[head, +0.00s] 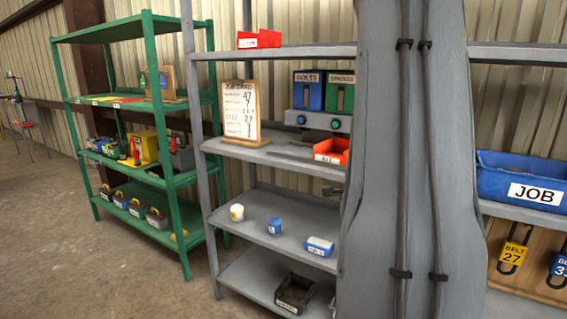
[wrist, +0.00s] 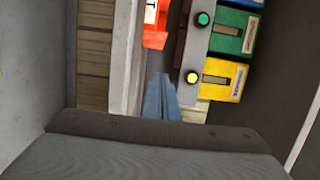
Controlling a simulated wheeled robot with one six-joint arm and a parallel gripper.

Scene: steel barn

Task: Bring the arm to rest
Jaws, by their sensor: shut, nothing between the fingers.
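My gripper (wrist: 163,98) shows in the wrist view as narrow grey-blue fingers. They are shut, with nothing between them. They point toward a grey shelf, which appears turned sideways in that view. A red bin (wrist: 155,38) lies beyond the fingertips, and a green box (wrist: 233,30) and a yellow box (wrist: 222,80) are to their right. I cannot tell how far the fingertips are from these things. In the head view a tall grey part of my own body with cables blocks the right of the middle, and the gripper is not clearly seen there.
A grey shelf rack (head: 265,154) holds a job card (head: 241,110), a blue bolts box (head: 308,90), a red bin (head: 331,150) and small containers. A green rack (head: 180,180) stands left. A blue JOB bin (head: 520,178) is at right. The floor (head: 60,235) at left is clear.

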